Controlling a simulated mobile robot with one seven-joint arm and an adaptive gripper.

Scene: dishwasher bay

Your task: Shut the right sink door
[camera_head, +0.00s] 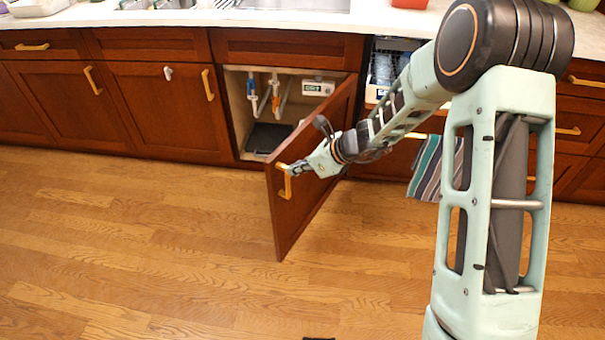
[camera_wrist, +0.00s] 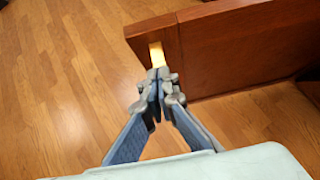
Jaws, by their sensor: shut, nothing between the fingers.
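The right sink door (camera_head: 310,170) is a reddish-brown wooden panel, hinged at its right side and swung wide open into the room. It also shows in the wrist view (camera_wrist: 240,50). Its brass handle (camera_head: 286,186) is near the free edge. My gripper (camera_head: 290,169) is at the door's outer face, close by the upper part of the handle. In the wrist view, my gripper's fingertips (camera_wrist: 158,82) are together, in front of the handle (camera_wrist: 157,54), which they partly hide. I cannot tell whether they touch it.
The open sink cabinet (camera_head: 265,110) shows pipes, a small white device (camera_head: 318,87) and a dark bin-like object (camera_head: 268,138). The left sink door (camera_head: 170,110) is shut. A striped towel (camera_head: 435,168) hangs to the right. The wooden floor (camera_head: 130,240) is clear.

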